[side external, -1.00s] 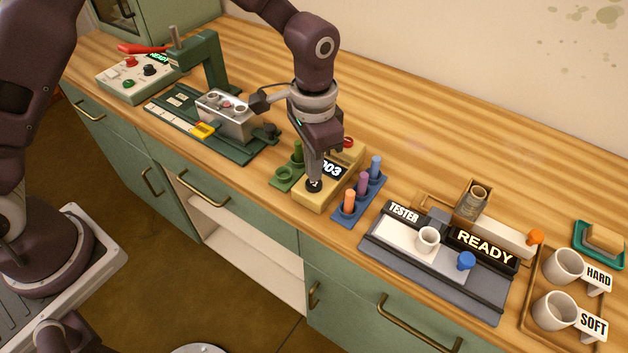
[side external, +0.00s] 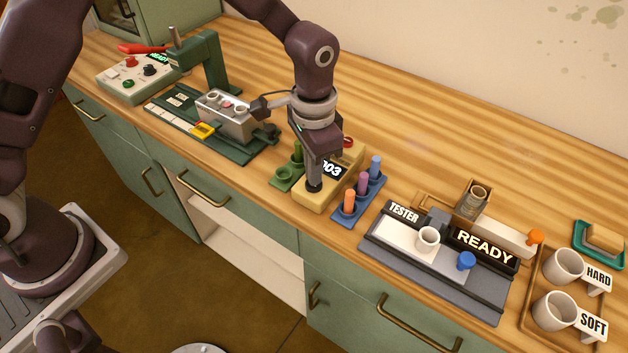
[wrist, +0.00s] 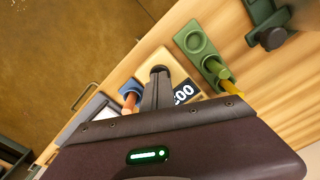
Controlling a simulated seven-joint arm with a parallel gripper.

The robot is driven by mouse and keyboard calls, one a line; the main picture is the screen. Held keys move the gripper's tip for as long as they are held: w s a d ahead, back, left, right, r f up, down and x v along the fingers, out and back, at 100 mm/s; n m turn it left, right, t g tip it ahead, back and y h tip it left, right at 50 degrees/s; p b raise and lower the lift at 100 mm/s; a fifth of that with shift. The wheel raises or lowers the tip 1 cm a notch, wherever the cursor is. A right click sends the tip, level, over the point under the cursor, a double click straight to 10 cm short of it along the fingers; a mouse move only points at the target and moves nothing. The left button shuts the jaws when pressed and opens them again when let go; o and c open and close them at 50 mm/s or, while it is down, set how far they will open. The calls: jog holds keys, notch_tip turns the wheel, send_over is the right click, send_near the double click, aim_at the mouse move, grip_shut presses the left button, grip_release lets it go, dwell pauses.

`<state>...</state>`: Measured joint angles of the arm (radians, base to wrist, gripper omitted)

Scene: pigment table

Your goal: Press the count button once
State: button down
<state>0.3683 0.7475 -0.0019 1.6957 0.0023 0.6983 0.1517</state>
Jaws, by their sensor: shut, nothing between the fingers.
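The counter is a yellow box (side external: 312,201) on the wooden worktop, with a dark display (side external: 333,169) whose visible digits read 003, partly covered by my gripper. Its round black button (side external: 314,188) is at the near end. My gripper (side external: 315,181) is shut and empty, pointing down with its fingertips at the button; I cannot tell whether the button is pushed in. In the wrist view the button (wrist: 159,70) shows just beyond the fingertips (wrist: 158,80), and part of the display (wrist: 184,93) shows beside the fingers.
A blue rack (side external: 346,214) with coloured pegs stands close on the right, and a green holder (side external: 284,178) close on the left. The tester (side external: 378,241), showing READY, is further right. A green press (side external: 212,62) stands at the back left.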

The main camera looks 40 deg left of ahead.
jog(key=shift+f, duration=0.45)
jog(key=shift+r, duration=2.55)
jog(key=s+a+r+n+t, duration=0.1)
jog(key=s+a+r, duration=0.35)
jog(key=r, duration=0.35)
jog(key=s+a+r+n+t, duration=0.2)
jog(key=s+a+r, duration=0.25)
jog(key=r, duration=0.25)
jog(key=s+a+r+n+t, duration=0.1)
jog(key=s+a, duration=0.2)
jog(key=s, duration=0.4)
jog(key=s+a+r+n+t, duration=0.1)
jog(key=s+a+n, duration=0.1)
jog(key=s, duration=0.5)
jog(key=shift+s+a+r+t, duration=0.2)
jog(key=shift+a+t, duration=0.1)
jog(key=shift+a, duration=0.25)
